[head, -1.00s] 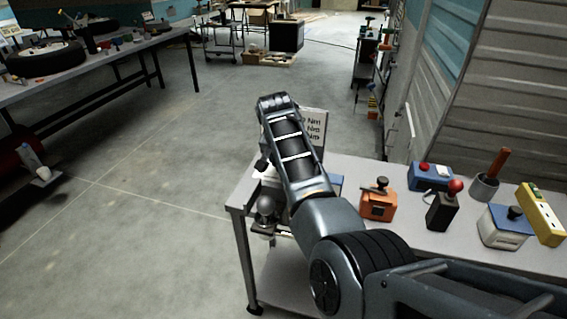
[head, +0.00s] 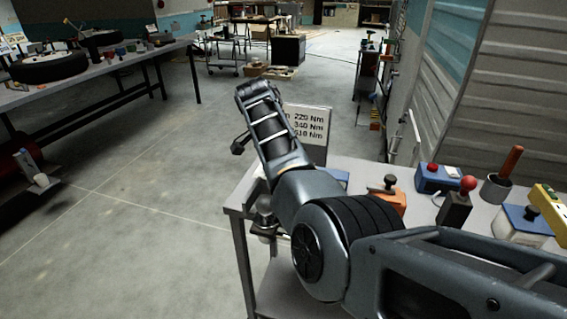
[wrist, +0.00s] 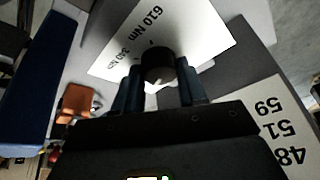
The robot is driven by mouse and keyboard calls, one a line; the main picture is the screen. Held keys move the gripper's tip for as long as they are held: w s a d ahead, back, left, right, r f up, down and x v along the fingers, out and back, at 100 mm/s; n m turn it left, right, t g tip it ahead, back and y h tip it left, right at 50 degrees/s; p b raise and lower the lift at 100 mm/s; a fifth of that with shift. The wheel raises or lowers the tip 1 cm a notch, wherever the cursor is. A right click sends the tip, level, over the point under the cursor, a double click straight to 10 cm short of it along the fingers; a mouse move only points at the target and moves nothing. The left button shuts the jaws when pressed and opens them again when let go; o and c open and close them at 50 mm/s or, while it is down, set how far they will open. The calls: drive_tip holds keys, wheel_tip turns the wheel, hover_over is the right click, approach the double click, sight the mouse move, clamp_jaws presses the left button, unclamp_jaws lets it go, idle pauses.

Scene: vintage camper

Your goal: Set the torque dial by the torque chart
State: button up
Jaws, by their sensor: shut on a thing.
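The torque chart (head: 313,122) is a white card standing at the far left of the grey bench, partly behind my arm. Its lines read 220 Nm, 340 Nm and 610 Nm; the left part of the text is hidden. In the wrist view, a white card (wrist: 205,35) shows 610 Nm and 340 Nm, tilted. My gripper (wrist: 160,86) is shut on a round black knob (wrist: 158,62), with one finger on each side. The knob's pointer setting cannot be read. My gripper's fingers are hidden behind my arm in the head view.
Another card (wrist: 280,130) shows 59, 51 and 48 in the wrist view. On the bench are an orange box (head: 392,201), a blue box (head: 436,179), a black block with a red knob (head: 455,208) and a white-and-blue box (head: 518,226).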

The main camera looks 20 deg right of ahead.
idle(0.4)
drive_tip(key=o, duration=1)
drive_tip(key=shift+o, duration=0.2)
drive_tip(key=v, duration=0.7)
drive_tip(key=shift+r, duration=0.4)
drive_tip(key=shift+a, duration=0.2)
